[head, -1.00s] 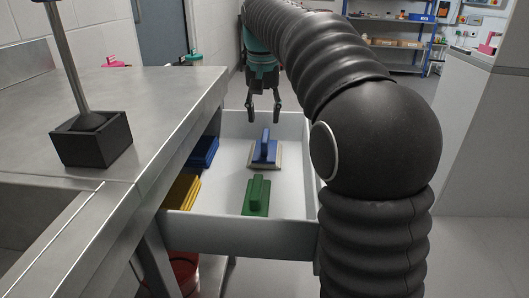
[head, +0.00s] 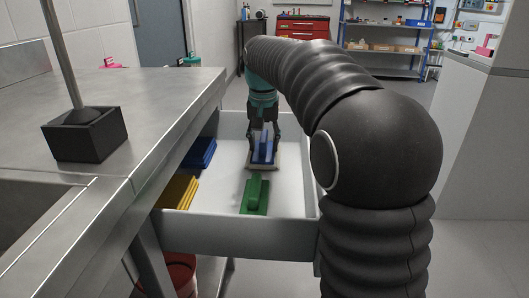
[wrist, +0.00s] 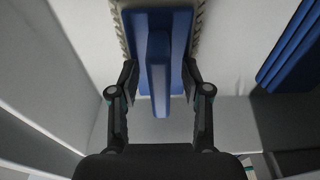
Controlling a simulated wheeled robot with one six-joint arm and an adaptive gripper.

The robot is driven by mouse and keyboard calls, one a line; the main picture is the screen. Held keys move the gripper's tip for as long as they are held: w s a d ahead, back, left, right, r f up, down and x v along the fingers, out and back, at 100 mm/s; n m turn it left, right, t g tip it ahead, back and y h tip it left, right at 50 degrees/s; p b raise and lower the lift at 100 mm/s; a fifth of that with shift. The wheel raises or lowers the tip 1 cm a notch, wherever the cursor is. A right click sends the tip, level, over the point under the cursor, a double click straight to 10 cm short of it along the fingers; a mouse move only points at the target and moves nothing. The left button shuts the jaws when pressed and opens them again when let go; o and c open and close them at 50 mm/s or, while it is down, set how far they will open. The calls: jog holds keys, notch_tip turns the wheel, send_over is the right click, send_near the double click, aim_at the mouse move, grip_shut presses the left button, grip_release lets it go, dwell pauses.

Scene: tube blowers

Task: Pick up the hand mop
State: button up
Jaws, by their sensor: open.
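The hand mop, a blue block with an upright blue handle and a beige fringed edge, lies in the white drawer (head: 265,151); it also shows in the wrist view (wrist: 159,50). My gripper (head: 264,136) is right over it and open. In the wrist view my gripper (wrist: 158,78) has one finger on each side of the blue handle, with a gap on both sides. The fingertips are close to the blue plate; I cannot tell whether they touch it. The fingers hide part of the mop in the head view.
The white drawer (head: 220,230) has raised walls around the mop. A green handled tool (head: 255,195) lies nearer the front. Blue pads (head: 200,153) and yellow pads (head: 177,191) lie along the left. A metal counter (head: 150,95) stands left of the drawer.

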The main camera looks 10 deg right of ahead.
aim_at(263, 135)
grip_shut()
jog(key=shift+r, duration=0.1)
notch_tip(263, 135, up, 10)
jog(key=shift+f+p, duration=0.1)
jog(key=shift+p, duration=1.15)
